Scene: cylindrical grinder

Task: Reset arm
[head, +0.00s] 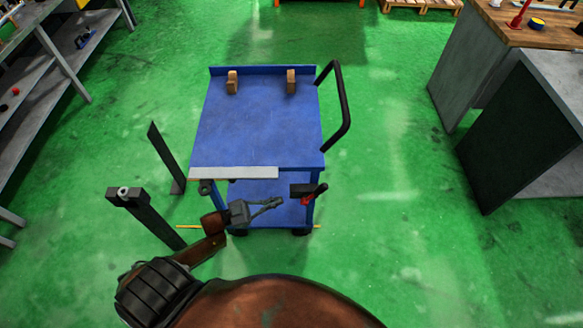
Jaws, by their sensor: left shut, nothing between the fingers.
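My left gripper (276,203) is at the lower centre of the head view, in front of the blue cart's near side. Its fingers are together with nothing between them, and they point right. In the picture it overlaps the cart's lower shelf (262,187); I cannot tell the exact distance. My right gripper is not in view. The blue cart (258,120) has a bare top, apart from two small wooden blocks (232,82) (291,81) near its far edge and a pale grey flat bar (235,173) along its near left edge.
A black handle (345,108) sticks out at the cart's right. A dark tool with red (308,192) shows near its front right. Dark posts (165,155) (150,215) stand left. Shelving (45,95) is far left; workbenches (540,110) are right. Green floor between is clear.

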